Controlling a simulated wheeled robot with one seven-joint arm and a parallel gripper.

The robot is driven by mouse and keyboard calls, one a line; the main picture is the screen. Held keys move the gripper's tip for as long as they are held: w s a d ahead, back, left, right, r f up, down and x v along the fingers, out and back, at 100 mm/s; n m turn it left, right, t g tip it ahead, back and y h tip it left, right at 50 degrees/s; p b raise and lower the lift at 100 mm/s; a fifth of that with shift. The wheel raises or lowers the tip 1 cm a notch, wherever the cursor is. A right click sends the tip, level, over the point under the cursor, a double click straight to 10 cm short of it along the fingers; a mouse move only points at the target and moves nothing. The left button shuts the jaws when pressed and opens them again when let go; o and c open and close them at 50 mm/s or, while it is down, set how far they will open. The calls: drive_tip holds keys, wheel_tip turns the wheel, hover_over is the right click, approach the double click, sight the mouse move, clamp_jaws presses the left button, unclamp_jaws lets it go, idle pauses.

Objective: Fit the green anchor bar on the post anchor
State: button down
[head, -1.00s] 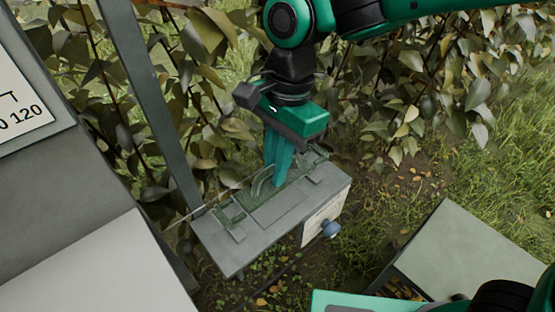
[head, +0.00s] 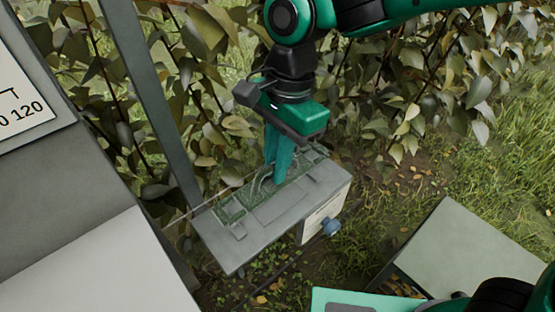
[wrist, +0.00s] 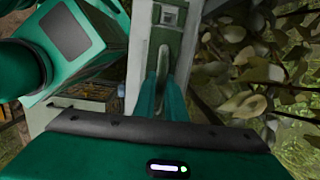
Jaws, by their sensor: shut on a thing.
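The grey post anchor (head: 228,250) is a box-shaped block beside the upright post, with a recessed top. The green anchor bar (head: 231,213) is a thin strip lying lengthwise along that top, at or in the recess. A small curved handle shows beside my fingers. My gripper (head: 277,178) points down with its teal fingers shut on the bar near its middle. In the wrist view, the fingers (wrist: 162,100) reach the green bar (wrist: 176,46) between the anchor's pale edges (wrist: 138,50). The fingers hide the grasped part, and I cannot tell how deep the bar sits.
A dark grey post (head: 150,100) rises at the anchor's left. A blue knob (head: 331,227) projects from its front right. Leafy branches (head: 400,90) hang close behind. A pale grey-green box (head: 470,255) stands at lower right. Grass is open between.

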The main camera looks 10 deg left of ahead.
drive_tip(key=shift+f, duration=2.25)
idle(2.4)
drive_tip(key=c, duration=1.7)
unclamp_jaws()
drive_tip(key=shift+r, duration=0.1)
